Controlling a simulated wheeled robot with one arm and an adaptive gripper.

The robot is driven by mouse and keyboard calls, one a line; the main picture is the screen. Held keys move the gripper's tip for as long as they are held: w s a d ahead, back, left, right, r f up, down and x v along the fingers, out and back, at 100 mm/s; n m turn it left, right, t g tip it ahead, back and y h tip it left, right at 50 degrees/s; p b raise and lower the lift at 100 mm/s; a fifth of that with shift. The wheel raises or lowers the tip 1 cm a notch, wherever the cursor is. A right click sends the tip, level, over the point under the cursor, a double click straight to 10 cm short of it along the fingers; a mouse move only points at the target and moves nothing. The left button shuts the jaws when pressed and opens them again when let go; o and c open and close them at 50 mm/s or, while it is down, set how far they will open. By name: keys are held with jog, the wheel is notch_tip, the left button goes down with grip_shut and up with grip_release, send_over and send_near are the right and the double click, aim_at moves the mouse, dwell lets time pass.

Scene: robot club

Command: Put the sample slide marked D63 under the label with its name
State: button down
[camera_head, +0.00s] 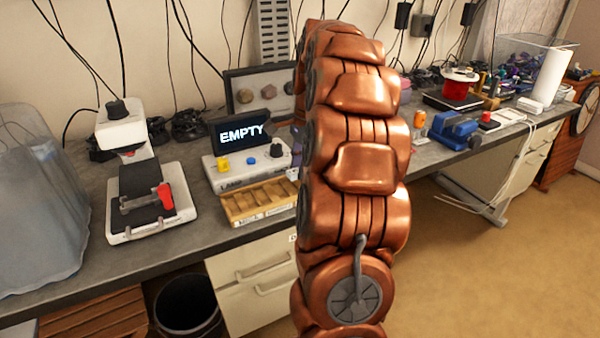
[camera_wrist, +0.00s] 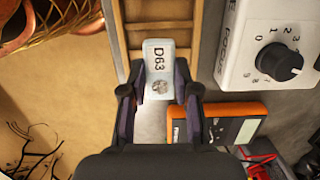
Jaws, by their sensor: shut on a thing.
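The sample slide (camera_wrist: 160,60) is a white block with D63 printed on it, seen in the wrist view. My gripper (camera_wrist: 160,88) is shut on it, with a dark finger on each side. The slide shows over the near end of a wooden tray (camera_wrist: 118,38); whether it touches the tray I cannot tell. In the head view a wooden tray with several compartments (camera_head: 262,214) stands on the bench, left of my arm. My copper arm hides my gripper in that view. No name label is readable on the tray.
A white console with a knob (camera_wrist: 238,62) is right of the slide. An orange device (camera_wrist: 245,110) lies below it. In the head view are an EMPTY display (camera_head: 243,132), a microscope-like device (camera_head: 145,195) and a blue vise (camera_head: 455,130). A black bin (camera_head: 187,303) stands below.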

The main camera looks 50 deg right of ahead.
jog(key=shift+f, duration=1.25)
jog(key=shift+f, duration=0.1)
jog(key=c, duration=0.9)
grip_release()
jog(key=shift+o, duration=0.2)
notch_tip(320, 180, up, 12)
jog(key=d, duration=0.1)
jog(key=shift+s+d+b, duration=0.3)
